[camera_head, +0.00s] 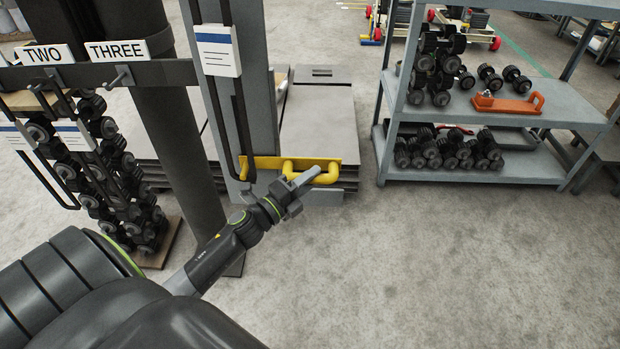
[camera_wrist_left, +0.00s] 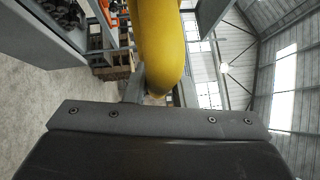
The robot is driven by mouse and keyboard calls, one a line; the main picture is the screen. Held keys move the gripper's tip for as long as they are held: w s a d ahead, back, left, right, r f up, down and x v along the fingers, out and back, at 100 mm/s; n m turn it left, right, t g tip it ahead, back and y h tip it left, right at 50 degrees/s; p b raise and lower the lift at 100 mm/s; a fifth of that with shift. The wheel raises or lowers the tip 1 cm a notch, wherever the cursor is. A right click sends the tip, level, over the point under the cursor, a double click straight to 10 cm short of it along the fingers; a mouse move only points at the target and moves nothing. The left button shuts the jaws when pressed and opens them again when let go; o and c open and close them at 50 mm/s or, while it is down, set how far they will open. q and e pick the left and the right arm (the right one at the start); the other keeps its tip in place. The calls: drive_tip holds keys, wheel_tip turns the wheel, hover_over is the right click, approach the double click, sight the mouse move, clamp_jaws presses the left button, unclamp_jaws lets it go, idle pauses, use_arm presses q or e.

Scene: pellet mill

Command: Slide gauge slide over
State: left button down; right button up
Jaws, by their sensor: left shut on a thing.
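A yellow handle (camera_head: 328,174) sticks out from a flat yellow plate (camera_head: 264,162) at the foot of a tall grey post (camera_head: 246,100). I take this handle and plate to be the gauge slide. My left gripper (camera_head: 304,180) is shut on the yellow handle, at its near side. My right gripper is not in view.
Flat grey sheets (camera_head: 318,125) are stacked behind the post. A grey shelf (camera_head: 480,175) with dumbbells stands right. The floor ahead is clear.

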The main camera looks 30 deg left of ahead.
use_arm(q)
wheel_tip(320, 180, up, 17)
drive_tip(key=p, duration=1.5)
drive_tip(key=shift+f+p, duration=0.2)
drive_tip(key=shift+p, duration=0.2)
drive_tip(key=shift+w, duration=0.1)
drive_tip(key=c, duration=1.2)
unclamp_jaws()
drive_tip(key=shift+r, duration=0.1)
